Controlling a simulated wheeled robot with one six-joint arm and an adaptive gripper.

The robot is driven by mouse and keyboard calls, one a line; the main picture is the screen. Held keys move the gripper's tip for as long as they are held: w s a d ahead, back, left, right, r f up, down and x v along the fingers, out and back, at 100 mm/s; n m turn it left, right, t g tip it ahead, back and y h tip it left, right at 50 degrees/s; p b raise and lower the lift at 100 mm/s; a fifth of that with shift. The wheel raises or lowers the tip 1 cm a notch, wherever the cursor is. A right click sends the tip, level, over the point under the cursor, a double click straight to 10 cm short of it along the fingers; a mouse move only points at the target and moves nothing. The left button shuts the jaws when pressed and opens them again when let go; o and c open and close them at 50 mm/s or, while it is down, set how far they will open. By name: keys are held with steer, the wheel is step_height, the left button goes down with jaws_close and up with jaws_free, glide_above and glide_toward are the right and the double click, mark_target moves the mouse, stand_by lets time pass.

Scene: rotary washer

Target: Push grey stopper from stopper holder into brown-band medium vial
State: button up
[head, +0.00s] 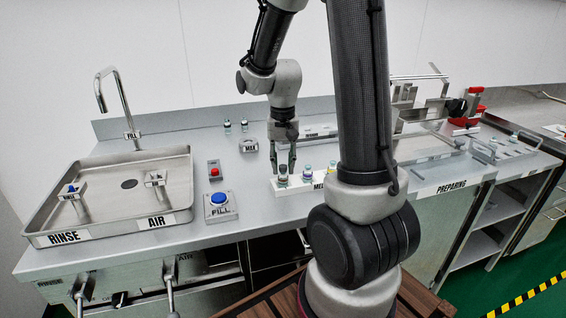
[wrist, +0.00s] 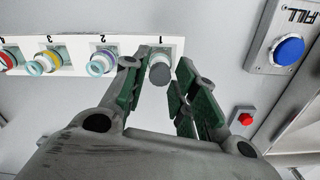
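A white rack (wrist: 130,43) with numbered places holds a row of medium vials; it also shows in the head view (head: 291,193). The vial at place 1 (wrist: 159,62) has a grey top, which looks like a grey stopper; its band colour is not clear. My gripper (wrist: 160,90) is open, with its green-padded fingers on either side of this vial and a visible gap at the right finger. In the head view my gripper (head: 283,172) points down at the rack's left end. A small metal block (head: 248,145), possibly the stopper holder, stands behind to the left.
Neighbouring vials with a blue-purple band (wrist: 103,62) and a yellow band (wrist: 45,62) stand close beside in the rack. A blue FILL button (head: 219,199) and a red button (head: 213,172) lie left of the rack. Two small vials (head: 235,126) stand at the back. A sink tray (head: 110,222) is at left.

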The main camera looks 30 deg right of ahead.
steer(key=shift+o, duration=0.5)
step_height(320, 180, up, 12)
stand_by(0.3)
steer(key=s+a+r+n+t, duration=0.1)
steer(key=s+r+n+t, duration=0.1)
steer(key=s, duration=0.6)
steer(key=s+a+r+n+t, duration=0.2)
steer(key=s+n, duration=0.2)
steer(key=s, duration=0.4)
steer(key=shift+s, duration=0.25)
